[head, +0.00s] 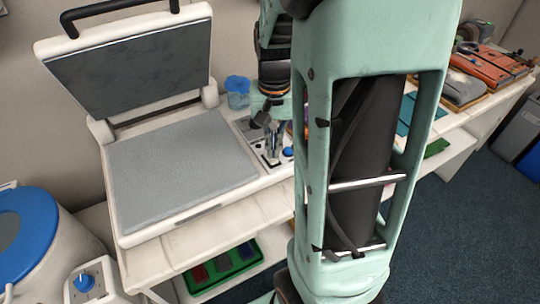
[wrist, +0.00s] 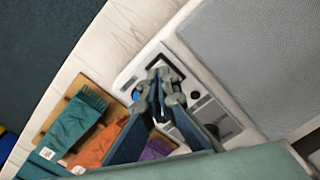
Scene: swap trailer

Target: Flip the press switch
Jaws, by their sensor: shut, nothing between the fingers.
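The press (head: 170,170) is a white machine with a grey pad and its lid (head: 135,70) raised. Its white control panel (head: 258,140) is on the right side and also shows in the wrist view (wrist: 131,76). My gripper (head: 271,157) is shut and empty, pointing down over the panel with its tips close to the surface. In the wrist view the gripper (wrist: 163,70) covers the panel's middle. A blue knob (head: 288,152) is just right of the fingertips. Dark fittings (wrist: 195,96) show on the panel beside the fingers. I cannot tell whether the tips touch the switch.
A blue cup (head: 237,90) stands behind the panel. A blue-topped round machine (head: 25,225) is at lower left. A green tray (head: 225,266) sits on the shelf below. Folded teal cloth (wrist: 70,130) and orange cloth (wrist: 98,148) lie near the panel.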

